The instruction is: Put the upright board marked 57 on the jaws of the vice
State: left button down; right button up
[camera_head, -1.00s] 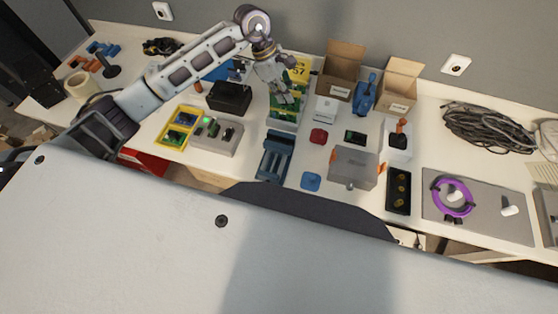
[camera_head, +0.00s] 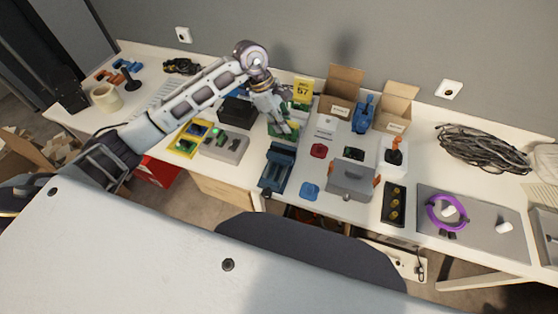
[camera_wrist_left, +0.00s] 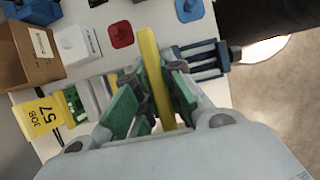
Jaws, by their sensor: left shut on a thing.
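My left gripper (camera_head: 286,128) is shut on a green and yellow board (camera_head: 277,131). In the left wrist view the board (camera_wrist_left: 154,75) shows edge-on as a yellow strip between the fingers. The yellow card reading JOB 57 (camera_head: 303,89) stands behind the gripper; it also shows in the left wrist view (camera_wrist_left: 41,118). The blue vice (camera_head: 276,170) is just in front of the held board, towards me. In the left wrist view the vice (camera_wrist_left: 207,60) is partly hidden by the gripper and board. I cannot tell whether they touch. My right gripper is out of view.
A grey box with a green light (camera_head: 224,146) and a black bin (camera_head: 237,111) lie left of the vice. A red piece (camera_head: 319,151), a blue piece (camera_head: 310,191) and a grey box (camera_head: 351,179) lie to the right. Open cartons (camera_head: 342,92) stand at the back.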

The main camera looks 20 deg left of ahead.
aim_at(282, 137)
pick_arm(q)
jog(key=shift+f, duration=0.55)
notch_tip(282, 137, down, 5)
jog(key=shift+r+p, duration=0.1)
jog(key=shift+p, duration=0.3)
jog(key=shift+f, duration=0.25)
notch_tip(282, 137, down, 4)
jog(key=shift+r, duration=0.25)
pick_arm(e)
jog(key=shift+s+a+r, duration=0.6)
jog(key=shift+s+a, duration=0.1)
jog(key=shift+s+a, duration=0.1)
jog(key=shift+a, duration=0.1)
pick_arm(q)
jog(key=shift+f, duration=0.1)
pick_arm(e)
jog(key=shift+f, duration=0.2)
